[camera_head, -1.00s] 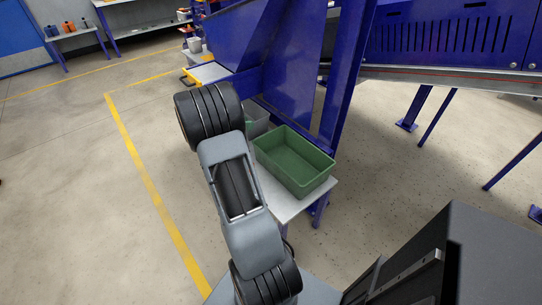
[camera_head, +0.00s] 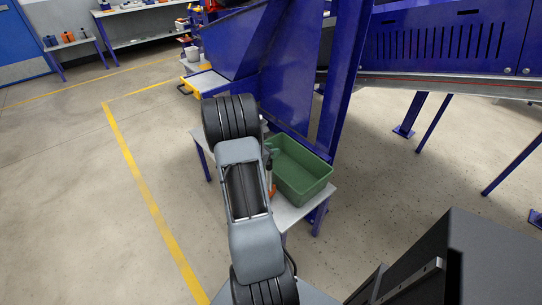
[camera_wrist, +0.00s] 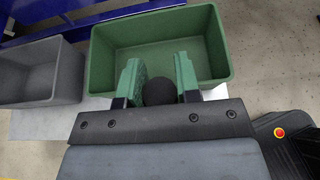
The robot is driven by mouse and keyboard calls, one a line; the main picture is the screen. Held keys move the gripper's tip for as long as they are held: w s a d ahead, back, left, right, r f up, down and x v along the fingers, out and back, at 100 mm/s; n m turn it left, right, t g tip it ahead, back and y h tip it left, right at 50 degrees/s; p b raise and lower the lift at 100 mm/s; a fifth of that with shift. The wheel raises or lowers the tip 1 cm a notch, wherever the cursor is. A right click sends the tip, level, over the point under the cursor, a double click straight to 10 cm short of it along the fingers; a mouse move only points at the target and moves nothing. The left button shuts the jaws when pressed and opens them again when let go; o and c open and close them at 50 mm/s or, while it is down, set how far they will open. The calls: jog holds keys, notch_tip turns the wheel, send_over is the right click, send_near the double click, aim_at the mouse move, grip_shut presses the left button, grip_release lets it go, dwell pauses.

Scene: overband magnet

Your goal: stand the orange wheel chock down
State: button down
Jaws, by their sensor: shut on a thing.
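My gripper (camera_head: 268,152) is at the near left side of the green bin, above the table. In the wrist view its two green finger pads (camera_wrist: 157,80) are on either side of a dark rounded thing, which hides most of itself from above. In the head view a small orange part, which I take for the orange wheel chock (camera_head: 272,191), shows below the gripper beside my arm. The rest of it is hidden by my arm, so I cannot tell whether it touches the table.
The green bin (camera_head: 318,185) stands on a pale table (camera_head: 290,214) with blue legs. A grey bin (camera_wrist: 40,75) is left of it in the wrist view. A blue machine frame (camera_head: 345,75) rises behind. A narrow strip of bare tabletop lies in front of the bins.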

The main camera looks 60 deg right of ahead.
jog(key=shift+w+f, duration=0.1)
jog(key=shift+f, duration=1.1)
jog(key=shift+f, duration=0.15)
jog(key=c, duration=0.8)
grip_release()
